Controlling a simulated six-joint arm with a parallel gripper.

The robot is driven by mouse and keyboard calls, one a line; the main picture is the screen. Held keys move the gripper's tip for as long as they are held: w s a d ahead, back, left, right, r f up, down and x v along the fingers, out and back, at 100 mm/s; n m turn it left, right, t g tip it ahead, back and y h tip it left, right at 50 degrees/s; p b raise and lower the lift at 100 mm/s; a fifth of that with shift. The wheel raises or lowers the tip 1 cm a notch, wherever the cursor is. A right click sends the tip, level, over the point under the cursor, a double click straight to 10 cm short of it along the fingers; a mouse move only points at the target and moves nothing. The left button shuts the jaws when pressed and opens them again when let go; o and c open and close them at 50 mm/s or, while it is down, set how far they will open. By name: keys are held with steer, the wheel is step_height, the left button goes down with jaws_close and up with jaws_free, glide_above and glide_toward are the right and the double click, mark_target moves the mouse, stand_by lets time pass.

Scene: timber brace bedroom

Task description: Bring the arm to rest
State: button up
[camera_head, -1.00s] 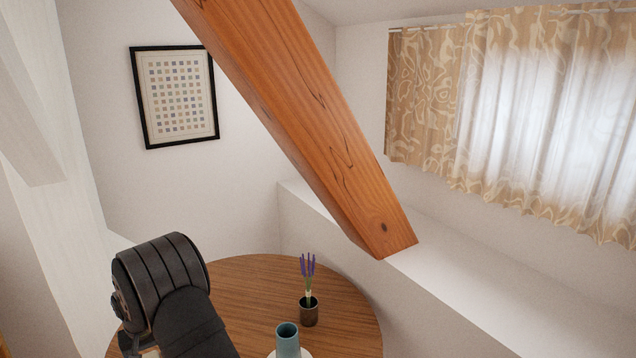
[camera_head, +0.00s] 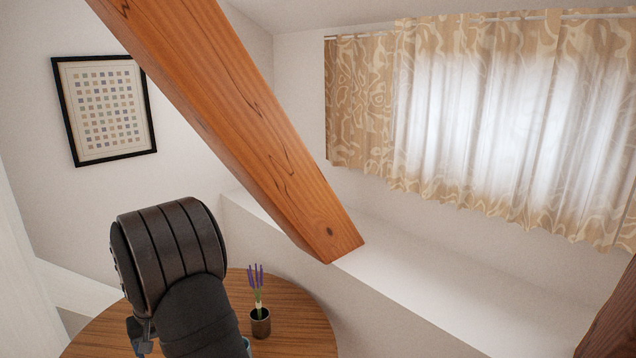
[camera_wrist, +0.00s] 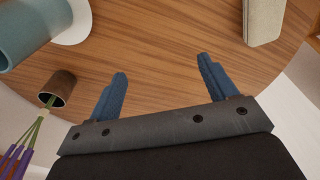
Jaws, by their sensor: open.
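My gripper (camera_wrist: 160,88) shows in the wrist view with its two blue fingers wide apart and nothing between them. It is above the round wooden table (camera_wrist: 150,45). In the head view my dark arm rises at the lower left in front of the table (camera_head: 295,335) and hides much of it. The fingers are mostly hidden there.
A small brown pot (camera_head: 260,322) with purple flowers stands on the table, close left of my gripper in the wrist view. A teal vessel (camera_wrist: 28,28) on a white saucer (camera_wrist: 75,22) and a beige object (camera_wrist: 264,20) are also there. A slanted timber beam (camera_head: 250,130) hangs over the table.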

steer(key=w+d+r+m, duration=0.2)
steer(key=d+m, duration=0.1)
steer(key=d, duration=0.9)
steer(key=w+d+r+m, duration=0.2)
steer(key=d+r+m, duration=0.1)
steer(key=d, duration=0.9)
steer(key=shift+m+h, duration=0.4)
steer(key=shift+m, duration=0.1)
steer(key=d+f, duration=0.5)
steer(key=w+d+f, duration=0.1)
steer(key=d+f, duration=0.3)
steer(key=d, duration=0.1)
steer(key=w+d+f, duration=0.1)
steer(key=d+f, duration=0.4)
steer(key=shift+d+f, duration=0.2)
steer(key=shift+f, duration=0.15)
